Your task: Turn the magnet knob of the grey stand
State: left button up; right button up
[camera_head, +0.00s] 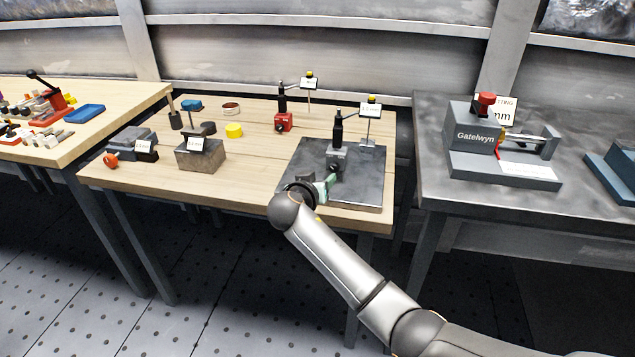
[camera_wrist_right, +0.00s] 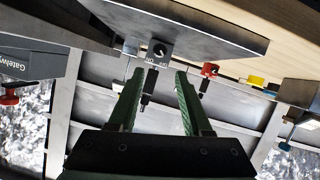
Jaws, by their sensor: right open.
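The grey stand has a grey base block (camera_head: 337,156) on a dark plate (camera_head: 369,180) and a black upright post (camera_head: 338,131). A round dark magnet knob (camera_head: 334,168) is on the base's near face. In the right wrist view, which is upside down, the knob (camera_wrist_right: 160,50) sits beside small ON and OFF labels. My right gripper (camera_head: 329,183) is open just in front of the knob; its green fingers (camera_wrist_right: 164,73) point towards it with a gap between them. I see nothing held. Contact with the knob cannot be told. My left gripper is not in view.
A red stand (camera_head: 283,122) is behind and left on the wooden table (camera_head: 255,187). A stone-like block (camera_head: 200,160) with a label and a yellow cylinder (camera_head: 234,131) are further left. A grey Gatelwyn device (camera_head: 475,138) stands on the right bench.

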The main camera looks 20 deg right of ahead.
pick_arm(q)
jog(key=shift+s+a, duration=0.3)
pick_arm(e)
jog(key=shift+s+a+r, duration=0.1)
jog(key=shift+s, duration=0.05)
jog(key=shift+f, duration=0.2)
jog(key=s+a+f+n+g+y+p, duration=0.1)
jog(key=s+a+f+n+y+p, duration=0.15)
jog(key=s+f, duration=0.5)
jog(key=s+a+f+n+y+p, duration=0.2)
jog(key=s+a+f+n+y, duration=0.15)
jog(key=s+f, duration=0.45)
pick_arm(q)
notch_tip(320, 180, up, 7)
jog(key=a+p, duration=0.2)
jog(key=p, duration=0.2)
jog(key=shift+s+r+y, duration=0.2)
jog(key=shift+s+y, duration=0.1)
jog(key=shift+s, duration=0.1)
pick_arm(e)
jog(key=s+a+f+n+y, duration=0.1)
jog(key=s+y, duration=0.3)
jog(key=s, duration=1.7)
jog(key=shift+s+a+y, duration=0.2)
jog(key=shift+s+y, duration=0.05)
jog(key=shift+y, duration=0.15)
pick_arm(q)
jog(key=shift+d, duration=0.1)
pick_arm(e)
jog(key=shift+f, duration=0.15)
